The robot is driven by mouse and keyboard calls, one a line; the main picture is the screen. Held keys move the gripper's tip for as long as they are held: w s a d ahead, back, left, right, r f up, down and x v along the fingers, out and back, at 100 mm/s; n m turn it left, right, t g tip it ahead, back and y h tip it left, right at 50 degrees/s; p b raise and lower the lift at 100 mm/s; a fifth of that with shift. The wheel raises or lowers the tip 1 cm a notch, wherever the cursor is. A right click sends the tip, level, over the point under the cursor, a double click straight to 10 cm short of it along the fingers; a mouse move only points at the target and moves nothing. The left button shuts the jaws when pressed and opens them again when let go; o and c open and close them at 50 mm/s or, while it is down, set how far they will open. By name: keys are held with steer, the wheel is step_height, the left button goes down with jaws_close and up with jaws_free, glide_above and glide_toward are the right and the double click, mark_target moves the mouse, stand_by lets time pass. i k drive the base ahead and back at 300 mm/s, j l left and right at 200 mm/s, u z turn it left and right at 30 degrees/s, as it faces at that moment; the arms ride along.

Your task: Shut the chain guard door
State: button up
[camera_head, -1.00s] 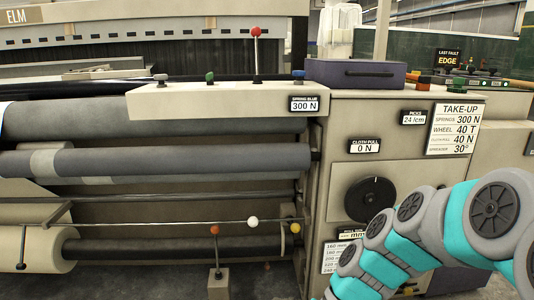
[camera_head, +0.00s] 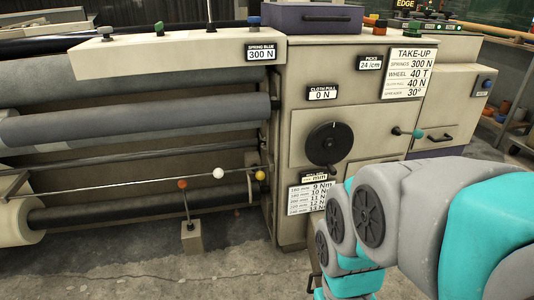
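No part in view is labelled as the chain guard door, and I cannot tell which panel it is. The beige end cabinet (camera_head: 300,75) of the loom has a flat front panel (camera_head: 375,125) with a round black handwheel (camera_head: 330,144) on it. A teal knob (camera_head: 418,133) on a short dark rod sticks out near that panel's right side. My grey and teal arm fills the lower right and hides the lower part of the cabinet front. My gripper is not in view.
Cloth rollers (camera_head: 140,121) and a thin rod with coloured balls (camera_head: 218,173) lie to the left. A purple box (camera_head: 312,19) sits on top. Concrete floor (camera_head: 130,270) is free in front.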

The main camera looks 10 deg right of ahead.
mark_target(314, 217)
steer(key=l+u, duration=0.2)
steer(key=l, duration=1.1)
